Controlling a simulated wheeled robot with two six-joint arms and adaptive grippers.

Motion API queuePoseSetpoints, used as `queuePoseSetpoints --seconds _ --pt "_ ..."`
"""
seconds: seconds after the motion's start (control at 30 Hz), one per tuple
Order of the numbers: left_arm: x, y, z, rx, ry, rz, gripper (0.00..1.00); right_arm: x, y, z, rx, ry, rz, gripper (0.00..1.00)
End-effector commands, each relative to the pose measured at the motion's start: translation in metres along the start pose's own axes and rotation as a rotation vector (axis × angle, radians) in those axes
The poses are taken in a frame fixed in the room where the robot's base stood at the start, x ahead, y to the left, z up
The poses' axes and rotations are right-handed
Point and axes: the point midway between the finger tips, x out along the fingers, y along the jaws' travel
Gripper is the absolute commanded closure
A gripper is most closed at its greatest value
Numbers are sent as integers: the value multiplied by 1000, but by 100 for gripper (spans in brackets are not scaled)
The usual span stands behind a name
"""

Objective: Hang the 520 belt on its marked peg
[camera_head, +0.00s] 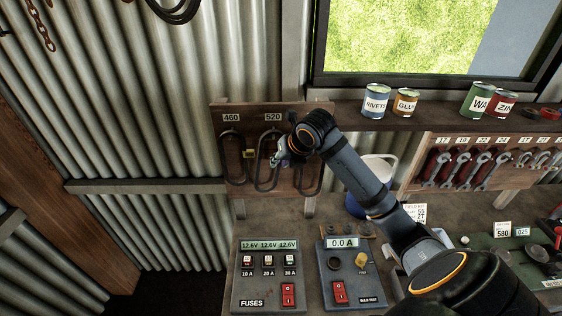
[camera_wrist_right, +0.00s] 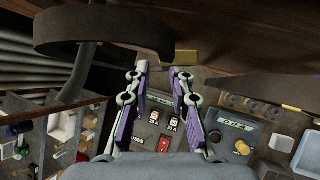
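A brown peg board (camera_head: 287,183) on the wall carries dark looped belts and the labels 460 and 520. One belt (camera_head: 224,158) hangs under 460. Another belt (camera_head: 262,180) hangs as a long loop under the 520 label (camera_head: 273,117). A third belt (camera_head: 319,180) hangs to its right, its top and label hidden by my right arm. My right gripper (camera_head: 280,159) is at the middle belt's right side. In the right wrist view its fingers (camera_wrist_right: 159,72) are apart with nothing clearly between them. A dark belt (camera_wrist_right: 100,35) curves close beyond the fingertips; contact cannot be told. My left gripper is out of view.
A fuse panel (camera_head: 269,291) and a bulb test panel (camera_head: 340,250) stand on the bench below the board. A shelf (camera_head: 435,120) with cans and a spanner rack (camera_head: 440,188) are at right.

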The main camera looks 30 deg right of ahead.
Motion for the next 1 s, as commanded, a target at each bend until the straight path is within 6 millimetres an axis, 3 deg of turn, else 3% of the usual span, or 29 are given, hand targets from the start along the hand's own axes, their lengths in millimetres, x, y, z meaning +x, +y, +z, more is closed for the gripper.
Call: queuePoseSetpoints --seconds 0.37,0.7,1.0 --pt "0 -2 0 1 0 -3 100 -2 0 0 -1 0 -1 65" --pt "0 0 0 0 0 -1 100 -55 -2 1 -6 -4 -7 65" --pt "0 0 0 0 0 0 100 -75 0 0 0 0 -1 65"
